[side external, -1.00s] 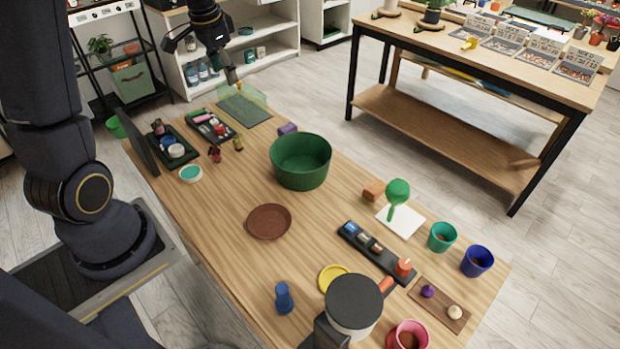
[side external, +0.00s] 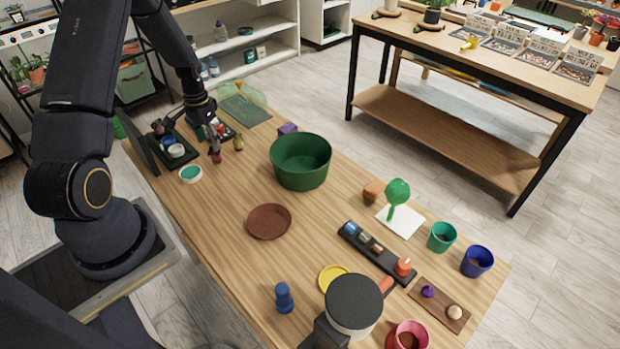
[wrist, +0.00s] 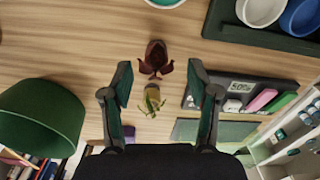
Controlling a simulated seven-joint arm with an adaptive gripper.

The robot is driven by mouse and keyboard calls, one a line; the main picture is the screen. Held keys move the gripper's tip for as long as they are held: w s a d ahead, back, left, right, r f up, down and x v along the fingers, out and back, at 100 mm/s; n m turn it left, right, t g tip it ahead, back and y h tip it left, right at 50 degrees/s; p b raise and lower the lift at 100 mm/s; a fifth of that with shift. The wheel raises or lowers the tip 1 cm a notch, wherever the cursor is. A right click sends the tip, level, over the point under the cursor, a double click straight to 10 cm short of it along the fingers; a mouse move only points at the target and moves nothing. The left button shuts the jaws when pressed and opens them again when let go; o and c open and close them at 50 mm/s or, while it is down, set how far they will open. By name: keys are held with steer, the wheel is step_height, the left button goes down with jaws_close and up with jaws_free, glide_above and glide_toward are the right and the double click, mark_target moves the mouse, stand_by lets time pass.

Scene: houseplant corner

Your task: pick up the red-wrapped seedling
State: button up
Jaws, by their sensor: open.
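The red-wrapped seedling (side external: 216,157) stands upright on the wooden table, its top partly hidden by my gripper in the side external view. In the wrist view the dark red seedling (wrist: 155,56) shows between and slightly beyond the fingertips. My gripper (wrist: 158,72) is open and empty, pointing down; in the side external view it (side external: 210,138) is right above the seedling. I cannot tell whether the fingertips reach down beside it. A second seedling in an olive-yellow wrap (side external: 238,143) stands close by; it also shows between the fingers in the wrist view (wrist: 152,100).
A black tray with coloured items (wrist: 240,92) lies close to the right finger in the wrist view. A dark tray with bowls (side external: 170,158) and a white-rimmed teal dish (side external: 190,174) are near. A large green pot (side external: 300,165) stands further right, with bare table between.

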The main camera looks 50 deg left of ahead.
mark_target(216, 156)
steer(key=f, duration=0.5)
steer(key=shift+w+d+f, duration=0.15)
steer(key=shift+w+d, duration=0.05)
steer(key=shift+w, duration=0.2)
steer(key=c, duration=1)
